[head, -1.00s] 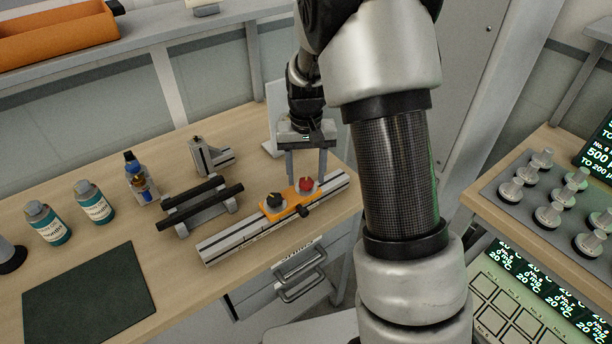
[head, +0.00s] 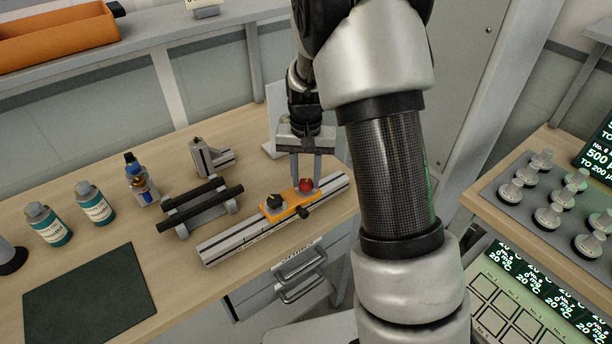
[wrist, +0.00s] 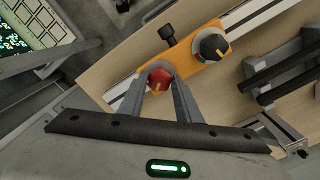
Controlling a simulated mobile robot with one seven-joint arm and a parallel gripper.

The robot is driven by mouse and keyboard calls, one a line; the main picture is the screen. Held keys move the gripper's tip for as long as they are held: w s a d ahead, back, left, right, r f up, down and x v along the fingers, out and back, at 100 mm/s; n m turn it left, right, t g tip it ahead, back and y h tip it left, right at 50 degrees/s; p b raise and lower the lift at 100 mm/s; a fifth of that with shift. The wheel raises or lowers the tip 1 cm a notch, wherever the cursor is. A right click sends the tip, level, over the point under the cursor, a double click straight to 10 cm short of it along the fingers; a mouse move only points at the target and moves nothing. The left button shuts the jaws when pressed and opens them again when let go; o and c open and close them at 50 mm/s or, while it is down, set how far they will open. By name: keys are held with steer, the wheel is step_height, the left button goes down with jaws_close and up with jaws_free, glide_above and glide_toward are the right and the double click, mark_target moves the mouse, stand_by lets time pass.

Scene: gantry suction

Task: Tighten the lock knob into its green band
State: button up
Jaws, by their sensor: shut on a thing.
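An orange carriage (head: 289,207) sits on a grey slotted rail (head: 232,239) on the wooden bench. On it are a red knob (head: 305,185), a black dial (head: 273,201) and a black side knob (head: 303,212). My gripper (head: 306,179) points down at the red knob, with one finger on each side. In the wrist view, my gripper (wrist: 157,76) is shut on the red knob (wrist: 159,80), whose top has a yellow pointer mark. The black dial (wrist: 212,46) and the side knob (wrist: 167,34) stand clear of the fingers.
A black-barred stand (head: 203,207) and a small grey fixture (head: 210,157) stand behind the rail. Several bottles (head: 95,205) and a dark mat (head: 88,294) are at the left.

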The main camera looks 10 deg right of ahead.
mark_target(306, 182)
steer(key=o, duration=1.1)
steer(key=shift+c, duration=0.2)
steer(key=shift+r, duration=0.1)
step_height(306, 182, up, 17)
steer(key=p, duration=0.1)
steer(key=shift+r, duration=0.2)
